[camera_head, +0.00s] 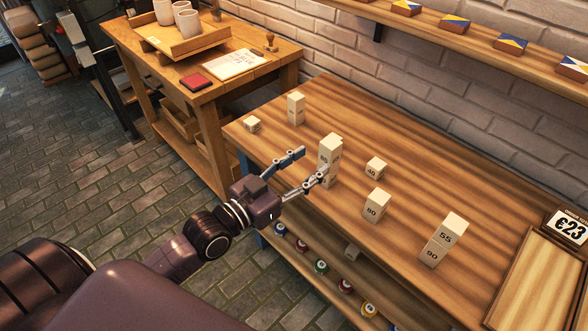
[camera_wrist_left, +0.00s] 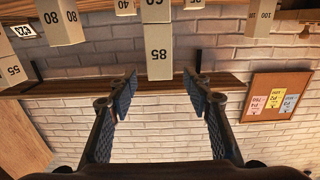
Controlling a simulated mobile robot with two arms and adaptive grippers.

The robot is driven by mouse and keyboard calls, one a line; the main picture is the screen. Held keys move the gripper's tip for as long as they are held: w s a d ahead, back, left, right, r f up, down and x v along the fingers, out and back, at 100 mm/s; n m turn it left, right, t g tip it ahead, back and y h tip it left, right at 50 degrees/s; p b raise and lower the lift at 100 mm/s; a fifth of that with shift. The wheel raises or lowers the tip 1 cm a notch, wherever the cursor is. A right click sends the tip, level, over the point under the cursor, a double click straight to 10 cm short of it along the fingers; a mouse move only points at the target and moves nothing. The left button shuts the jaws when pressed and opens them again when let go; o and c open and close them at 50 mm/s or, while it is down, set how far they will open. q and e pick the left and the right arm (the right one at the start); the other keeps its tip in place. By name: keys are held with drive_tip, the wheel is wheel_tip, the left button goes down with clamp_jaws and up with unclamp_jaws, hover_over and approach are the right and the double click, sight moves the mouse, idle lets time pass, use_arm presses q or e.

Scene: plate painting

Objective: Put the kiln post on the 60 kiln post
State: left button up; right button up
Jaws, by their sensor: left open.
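A tall pale stack (camera_head: 330,158) of kiln posts stands upright on the wooden table. My right gripper is not in view.
A small post marked about 40 (camera_head: 376,168) and a stack marked 55 over 90 (camera_head: 443,240) stand to the right. A tall post (camera_head: 296,108) and a small post (camera_head: 252,125) stand behind. A wooden tray (camera_head: 540,290) lies at the right, beside a price sign (camera_head: 568,228).

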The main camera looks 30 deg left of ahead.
use_arm(q)
drive_tip(key=v, duration=0.4)
drive_tip(key=shift+s, duration=0.15)
drive_tip(key=s+a+f+n+g+y, duration=0.1)
drive_tip(key=s+a+f+g+y, duration=0.15)
drive_tip(key=f, duration=1.05)
drive_tip(key=s+a+f+n+g+y, duration=0.1)
drive_tip(key=s+a+f+g, duration=0.15)
drive_tip(key=f, duration=0.95)
drive_tip(key=s+a+f+n+g+y, duration=0.1)
drive_tip(key=s+a+f+g+y, duration=0.2)
drive_tip(key=f, duration=1)
drive_tip(key=s+d+f+g, duration=0.1)
drive_tip(key=s+f+g, duration=0.3)
drive_tip(key=s+f, duration=1.15)
drive_tip(key=s+d+f+g, duration=0.2)
drive_tip(key=s+f, duration=0.1)
drive_tip(key=s, duration=0.5)
drive_tip(key=s+d+f+m+g, duration=0.1)
drive_tip(key=s+f, duration=0.3)
drive_tip(key=s, duration=0.4)
drive_tip(key=shift+d+f+g, duration=0.15)
drive_tip(key=shift+d+g, duration=0.25)
drive_tip(key=shift+d, duration=0.5)
